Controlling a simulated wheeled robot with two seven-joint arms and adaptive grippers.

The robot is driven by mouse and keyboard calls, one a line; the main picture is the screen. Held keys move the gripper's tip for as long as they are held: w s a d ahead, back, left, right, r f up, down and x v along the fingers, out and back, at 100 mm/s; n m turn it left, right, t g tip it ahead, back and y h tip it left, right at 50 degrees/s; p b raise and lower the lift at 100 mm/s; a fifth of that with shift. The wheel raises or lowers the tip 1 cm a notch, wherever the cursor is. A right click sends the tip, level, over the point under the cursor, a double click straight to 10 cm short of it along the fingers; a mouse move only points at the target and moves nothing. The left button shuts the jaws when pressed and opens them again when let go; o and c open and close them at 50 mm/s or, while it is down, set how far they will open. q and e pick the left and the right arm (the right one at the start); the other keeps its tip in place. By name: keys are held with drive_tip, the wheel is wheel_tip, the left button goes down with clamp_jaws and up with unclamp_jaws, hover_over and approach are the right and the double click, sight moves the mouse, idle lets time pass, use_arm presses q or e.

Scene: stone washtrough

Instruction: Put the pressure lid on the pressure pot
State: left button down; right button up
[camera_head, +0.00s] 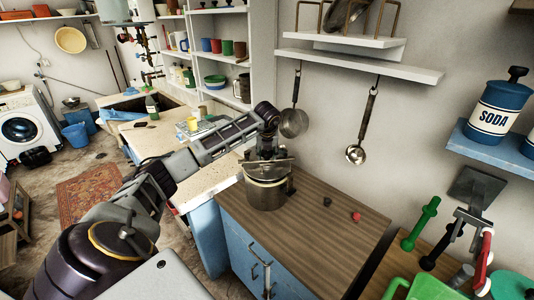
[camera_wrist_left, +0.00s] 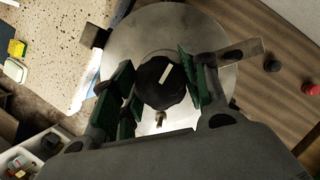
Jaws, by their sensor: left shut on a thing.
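The pressure pot (camera_head: 266,190) is a steel pot standing on the brown wooden cabinet top. The pressure lid (camera_head: 270,164), a flat metal disc, is at the pot's rim. I cannot tell whether it is seated or held just above. In the left wrist view the round lid (camera_wrist_left: 212,38) fills the upper middle, with a black knob (camera_wrist_left: 160,84) at its centre. My left gripper (camera_head: 266,150) is over the pot; its green-padded fingers (camera_wrist_left: 165,85) are shut on the knob from both sides. The pot is mostly hidden under the lid there. My right gripper does not show.
The wooden cabinet top (camera_head: 315,219) is mostly clear, with a small red object (camera_head: 356,216) and a small dark one (camera_head: 327,201) right of the pot. A ladle (camera_head: 362,125) and a pan (camera_head: 294,118) hang on the wall behind. A stone counter (camera_head: 160,142) lies to the left.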

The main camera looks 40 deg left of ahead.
use_arm(q)
drive_tip(key=shift+f+b, duration=0.75)
drive_tip(key=shift+f, duration=0.15)
idle(1.8)
drive_tip(key=shift+c, duration=0.9)
unclamp_jaws()
drive_tip(key=shift+f, duration=0.15)
drive_tip(key=shift+r+p, duration=1.9)
drive_tip(key=shift+r, duration=1.7)
drive_tip(key=shift+d, duration=0.1)
